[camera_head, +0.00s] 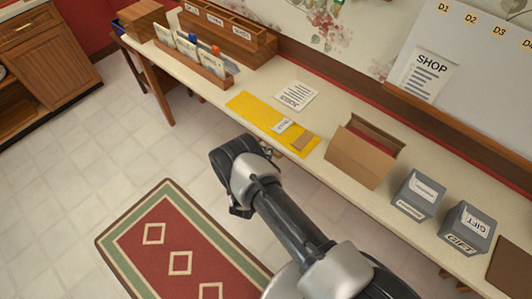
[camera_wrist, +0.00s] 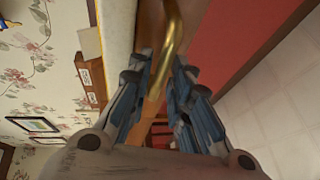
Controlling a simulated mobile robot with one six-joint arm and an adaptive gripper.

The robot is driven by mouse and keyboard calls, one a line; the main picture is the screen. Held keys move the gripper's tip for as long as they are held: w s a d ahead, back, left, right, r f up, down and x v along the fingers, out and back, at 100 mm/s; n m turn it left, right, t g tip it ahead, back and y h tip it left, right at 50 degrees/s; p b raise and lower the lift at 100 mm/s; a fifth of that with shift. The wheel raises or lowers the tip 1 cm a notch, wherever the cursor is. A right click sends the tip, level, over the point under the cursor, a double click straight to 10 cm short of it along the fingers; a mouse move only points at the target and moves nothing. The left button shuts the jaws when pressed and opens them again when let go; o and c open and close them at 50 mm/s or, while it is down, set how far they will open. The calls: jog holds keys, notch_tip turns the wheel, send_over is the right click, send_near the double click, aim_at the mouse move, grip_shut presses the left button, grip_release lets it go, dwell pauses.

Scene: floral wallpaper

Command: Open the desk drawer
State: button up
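The desk (camera_head: 225,85) runs along the wall in the head view, with a pale top and wooden legs. My gripper (camera_head: 245,180) is at the desk's front edge, below the top's level; my arm and the desk top hide the drawer front there. In the wrist view, a curved brass handle (camera_wrist: 173,30) runs between the two fingertips of my gripper (camera_wrist: 162,65). The fingers are drawn in close and appear shut on the handle. A narrow strip of brown wood beside the handle, under the pale desk top, looks like the desk's front. No drawer gap is visible.
On the desk are a yellow mat (camera_head: 255,113), an open cardboard box (camera_head: 352,158), grey gift boxes (camera_head: 414,195) and a wooden file rack (camera_head: 195,63). A red rug (camera_head: 180,245) lies on the tiled floor. A wooden cabinet (camera_head: 45,60) stands at far left.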

grip_shut()
dwell(0.5)
jog(key=s+a+b, duration=0.4)
jog(key=s+a, duration=0.8)
jog(key=s, duration=0.4)
jog(key=shift+s+a, duration=0.15)
jog(key=shift+a, duration=0.25)
grip_release()
